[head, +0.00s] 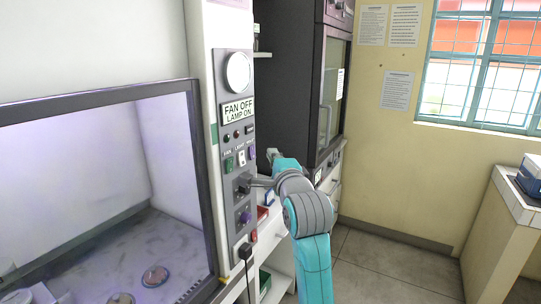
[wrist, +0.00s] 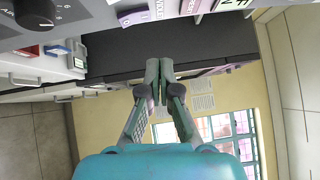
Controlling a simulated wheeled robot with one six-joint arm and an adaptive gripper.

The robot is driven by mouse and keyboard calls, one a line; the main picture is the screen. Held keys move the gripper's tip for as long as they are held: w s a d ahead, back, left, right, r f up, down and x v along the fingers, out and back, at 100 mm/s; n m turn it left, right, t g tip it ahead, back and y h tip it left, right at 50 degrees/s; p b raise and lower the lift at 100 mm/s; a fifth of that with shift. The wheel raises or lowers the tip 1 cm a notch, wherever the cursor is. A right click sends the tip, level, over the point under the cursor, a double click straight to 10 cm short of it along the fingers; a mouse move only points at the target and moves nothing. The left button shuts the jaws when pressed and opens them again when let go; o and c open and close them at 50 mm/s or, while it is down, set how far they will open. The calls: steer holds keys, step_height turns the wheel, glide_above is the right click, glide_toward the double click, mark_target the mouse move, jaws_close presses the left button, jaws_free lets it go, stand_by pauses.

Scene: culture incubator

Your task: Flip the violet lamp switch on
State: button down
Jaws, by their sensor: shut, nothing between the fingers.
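A violet rocker also shows at the top of the wrist view (wrist: 133,17). I cannot tell its position. The panel's sign (head: 237,110) reads "FAN OFF LAMP ON". My gripper (head: 272,153) is just right of the panel; it also shows in the wrist view (wrist: 160,66), fingertips together, empty. It appears apart from the violet switch.
A glass-fronted hood (head: 95,190) holding dishes is at the left. A dark cabinet (head: 288,85) stands behind my gripper. Open floor (head: 385,270) lies at the right.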

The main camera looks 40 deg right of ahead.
steer(key=v, duration=0.7)
steer(key=shift+r, duration=0.55)
steer(key=s+a+f+n+y, duration=0.1)
steer(key=s+a+f+n, duration=0.3)
steer(key=f, duration=0.6)
steer(key=s+a+f+n+y, duration=0.25)
steer(key=a+f+n, duration=0.2)
steer(key=f, duration=0.55)
steer(key=s+a+f+n+y, duration=0.1)
steer(key=s+a+f+n, duration=0.3)
steer(key=f, duration=0.6)
steer(key=s+a+f+n+y, duration=0.1)
steer(key=s+a+f+n, duration=0.1)
steer(key=s, duration=0.8)
steer(key=s+a+f+n+g+y, duration=0.1)
steer(key=s+a+f+n, duration=0.2)
steer(key=s, duration=0.7)
steer(key=s+a+f+n+g+y, duration=0.1)
steer(key=s+a+f+n, duration=0.2)
steer(key=s+n, duration=0.3)
steer(key=s+a, duration=0.1)
steer(key=s, duration=0.3)
steer(key=shift+s+a, duration=0.2)
steer(key=shift+n+y, duration=0.25)
